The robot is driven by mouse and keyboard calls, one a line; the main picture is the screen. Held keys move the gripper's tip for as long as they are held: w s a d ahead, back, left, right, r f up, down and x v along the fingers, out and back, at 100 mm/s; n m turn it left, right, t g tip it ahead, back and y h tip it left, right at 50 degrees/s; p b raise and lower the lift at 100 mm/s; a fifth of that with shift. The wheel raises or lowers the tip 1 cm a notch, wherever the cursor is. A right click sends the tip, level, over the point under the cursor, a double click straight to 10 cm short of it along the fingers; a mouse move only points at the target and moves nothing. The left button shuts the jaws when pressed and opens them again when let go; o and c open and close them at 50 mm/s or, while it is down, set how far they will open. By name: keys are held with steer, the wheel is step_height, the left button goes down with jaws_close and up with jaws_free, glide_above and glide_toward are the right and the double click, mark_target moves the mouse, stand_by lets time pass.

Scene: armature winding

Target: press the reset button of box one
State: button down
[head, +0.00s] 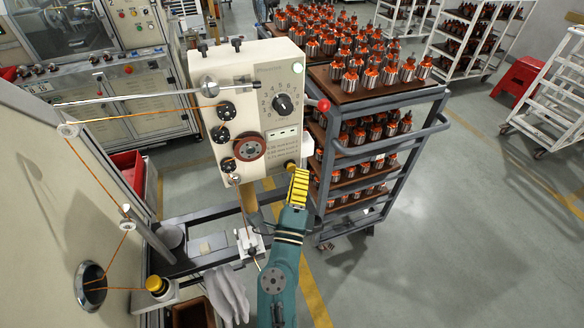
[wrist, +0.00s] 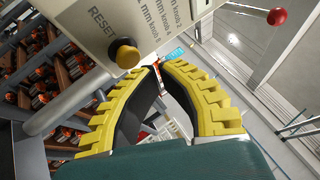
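The cream control box (head: 246,112) stands in the middle of the head view, with dials, a knob and a small green light on its face. In the wrist view, a round yellow-brown button (wrist: 126,54) sits on the box face (wrist: 160,22) beside the word RESET. In the head view, the button (head: 291,164) is at the box's lower right corner, close to my gripper (head: 297,172). My gripper's yellow fingers come together at the tips in the wrist view (wrist: 159,66), holding nothing visible. The tips appear just beside the button; contact cannot be made out.
A rack (head: 385,130) with several trays of copper-wound armatures stands right of the box. A red-ended lever (head: 323,105) sticks out from the box's right side. Orange wire (head: 112,190) runs over pulleys at left.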

steer(key=s, duration=0.1)
steer(key=s+d+p, duration=0.1)
steer(key=s, duration=0.1)
steer(key=s+d, duration=0.1)
steer(key=shift+s+p, duration=0.25)
steer(key=shift+p, duration=0.15)
stand_by(0.5)
steer(key=s+r+n+t+y, duration=0.1)
steer(key=s+r+n+y, duration=0.2)
steer(key=r+n, duration=0.5)
steer(key=s+a+r+n+t+y, duration=0.1)
steer(key=s+r+n+t+y, duration=0.2)
steer(key=r, duration=0.8)
steer(key=s+r+n+y, duration=0.4)
steer(key=r+n, duration=0.2)
steer(key=r, duration=0.4)
steer(key=s+d+n+g+h, duration=0.3)
steer(key=s+d+n+h, duration=0.2)
steer(key=s+d+h, duration=0.15)
step_height(320, 180, up, 17)
steer(key=h+p, duration=0.1)
steer(key=p, duration=1.6)
steer(key=shift+a+g+p, duration=0.2)
steer(key=shift+g+p, duration=0.1)
steer(key=shift+g, duration=0.1)
steer(key=shift+r, duration=0.1)
